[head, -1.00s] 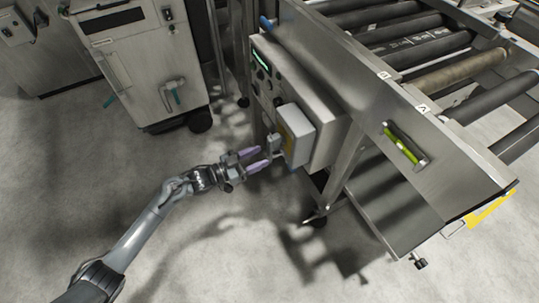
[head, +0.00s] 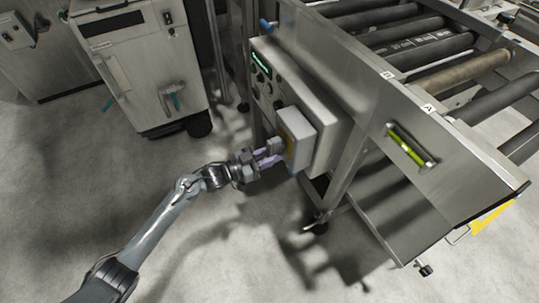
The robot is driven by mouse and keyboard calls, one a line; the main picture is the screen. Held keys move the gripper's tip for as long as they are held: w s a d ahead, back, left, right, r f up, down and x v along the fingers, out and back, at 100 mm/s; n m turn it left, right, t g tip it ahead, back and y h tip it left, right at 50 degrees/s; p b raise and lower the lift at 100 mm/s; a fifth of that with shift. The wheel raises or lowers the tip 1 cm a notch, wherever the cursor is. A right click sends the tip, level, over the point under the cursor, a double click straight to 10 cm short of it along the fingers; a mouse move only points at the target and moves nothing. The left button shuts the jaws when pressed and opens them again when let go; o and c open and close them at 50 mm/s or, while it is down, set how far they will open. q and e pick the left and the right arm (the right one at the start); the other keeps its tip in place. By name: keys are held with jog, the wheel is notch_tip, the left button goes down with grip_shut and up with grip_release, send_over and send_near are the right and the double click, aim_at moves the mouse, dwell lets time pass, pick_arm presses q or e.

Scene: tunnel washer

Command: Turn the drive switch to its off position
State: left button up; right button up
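The fingers look apart, with a narrow gap. The fingertips are partly hidden, and I cannot tell whether they touch the block. My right gripper is not in view.
A lit display (head: 261,60) and several dark knobs sit on the panel above the switch box. A roller conveyor (head: 420,50) runs to the right behind a steel side rail. A grey cabinet (head: 140,70) stands at the left. The floor around my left arm is clear.

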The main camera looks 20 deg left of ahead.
pick_arm(q)
grip_shut()
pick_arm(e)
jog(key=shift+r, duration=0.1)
